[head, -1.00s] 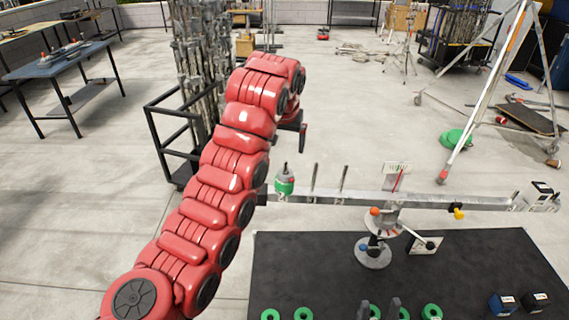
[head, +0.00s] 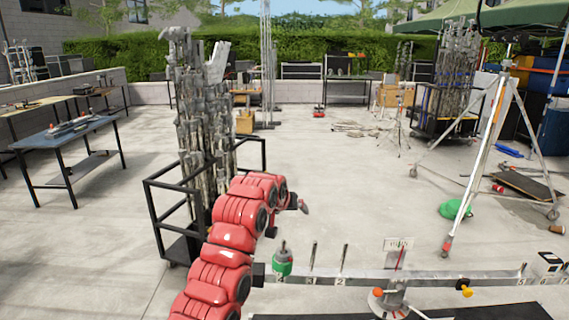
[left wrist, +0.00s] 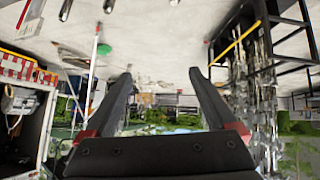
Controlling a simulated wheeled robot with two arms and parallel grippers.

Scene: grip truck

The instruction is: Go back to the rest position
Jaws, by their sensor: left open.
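My left arm rises from the bottom of the head view, and its gripper (head: 302,205) is at its far end, small and partly hidden behind the red wrist. In the left wrist view the two dark fingers (left wrist: 160,76) stand wide apart with nothing between them. A long grey beam (head: 380,278) with upright pegs lies below and nearer than the gripper. A green and grey weight (head: 283,262) sits at a peg near the beam's left end, apart from the gripper. My right gripper is not in view.
A black-framed rack of grey poles (head: 192,130) stands just left of my arm. A blue-topped table (head: 66,136) is farther left.

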